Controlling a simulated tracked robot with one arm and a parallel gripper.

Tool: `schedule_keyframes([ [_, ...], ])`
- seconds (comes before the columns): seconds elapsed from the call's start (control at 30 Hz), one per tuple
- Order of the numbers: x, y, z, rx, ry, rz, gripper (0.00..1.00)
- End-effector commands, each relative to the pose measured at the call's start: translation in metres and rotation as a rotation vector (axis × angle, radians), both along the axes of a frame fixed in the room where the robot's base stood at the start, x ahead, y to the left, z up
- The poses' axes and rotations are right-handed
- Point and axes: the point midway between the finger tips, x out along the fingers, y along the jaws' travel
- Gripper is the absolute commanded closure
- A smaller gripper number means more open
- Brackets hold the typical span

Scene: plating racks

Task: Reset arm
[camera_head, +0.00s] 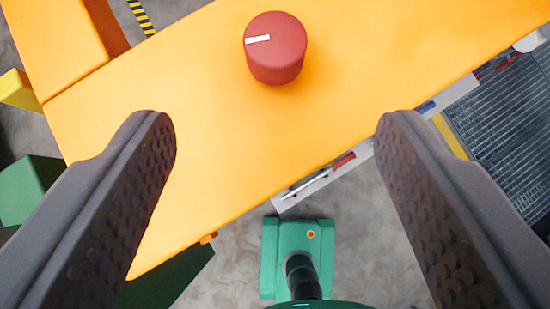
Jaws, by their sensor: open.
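My gripper (275,130) is open and empty, with one dark textured finger on the left and one on the right of the camera view. Below it is an orange surface (210,110) that crosses the view at a slant. A red knob (275,55) with a white mark on top stands on that surface, above and between the fingertips in the picture. The fingers are apart from the knob and do not touch it.
A green machine part with a black hose (283,248) is at the bottom centre. A metal grating (505,125) is at the right. Green (25,188) and yellow (18,90) blocks are at the left. Grey floor shows below the orange edge.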

Motion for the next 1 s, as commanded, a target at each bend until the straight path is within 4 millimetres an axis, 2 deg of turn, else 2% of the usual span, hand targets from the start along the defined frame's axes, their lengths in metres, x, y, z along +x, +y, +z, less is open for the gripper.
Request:
schedule_keyframes([
  [0.47,0.002,-0.005,0.002,0.001,-0.012,-0.003,0.39],
  [0.67,0.010,-0.029,0.011,0.002,-0.082,-0.007,0.39],
  [1.0,0.017,-0.084,0.018,0.009,-0.244,-0.015,0.39],
])
